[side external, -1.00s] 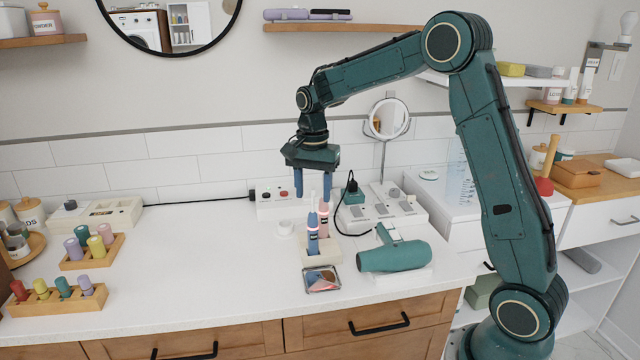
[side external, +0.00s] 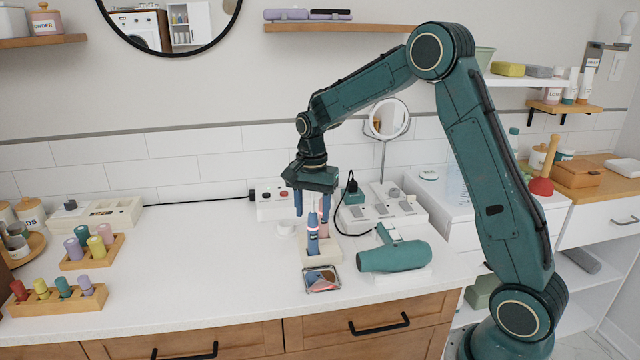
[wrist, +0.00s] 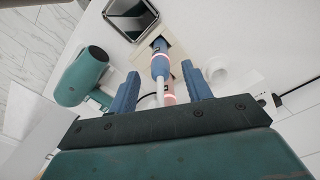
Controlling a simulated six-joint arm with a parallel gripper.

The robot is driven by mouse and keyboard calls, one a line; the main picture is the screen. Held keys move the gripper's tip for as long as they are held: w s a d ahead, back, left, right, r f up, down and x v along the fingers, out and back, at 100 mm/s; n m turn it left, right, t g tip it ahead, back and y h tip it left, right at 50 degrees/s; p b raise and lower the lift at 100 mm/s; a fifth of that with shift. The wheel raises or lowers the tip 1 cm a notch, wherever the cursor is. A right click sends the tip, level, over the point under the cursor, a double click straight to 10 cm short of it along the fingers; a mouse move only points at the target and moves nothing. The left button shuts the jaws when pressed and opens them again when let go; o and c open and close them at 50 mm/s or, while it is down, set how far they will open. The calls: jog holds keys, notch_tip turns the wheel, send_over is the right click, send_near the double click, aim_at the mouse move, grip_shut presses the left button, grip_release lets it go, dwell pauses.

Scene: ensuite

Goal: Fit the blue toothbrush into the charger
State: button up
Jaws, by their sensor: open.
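The blue toothbrush (side external: 312,240) stands upright in a cream holder (side external: 334,256), with a pink toothbrush (side external: 323,229) just behind it. In the wrist view the blue toothbrush (wrist: 160,65) and the pink one (wrist: 168,88) show between my fingers. My gripper (side external: 312,213) is open, pointing down over the holder, its blue fingers at the height of the brush tops. It holds nothing. A small round white piece (side external: 285,228), which may be the charger, stands left of the holder; it also shows in the wrist view (wrist: 217,68).
A teal hair dryer (side external: 394,256) lies right of the holder. A small dark-framed tray (side external: 321,280) lies in front. A white outlet box (side external: 272,203) with a black cable and a round mirror (side external: 388,119) stand behind. The counter to the left is clear up to wooden peg racks (side external: 92,250).

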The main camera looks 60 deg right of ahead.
grip_shut()
jog(key=shift+r, duration=0.2)
dwell(0.3)
notch_tip(320, 180, up, 20)
jog(key=shift+f, duration=0.15)
dwell(0.5)
dwell(0.5)
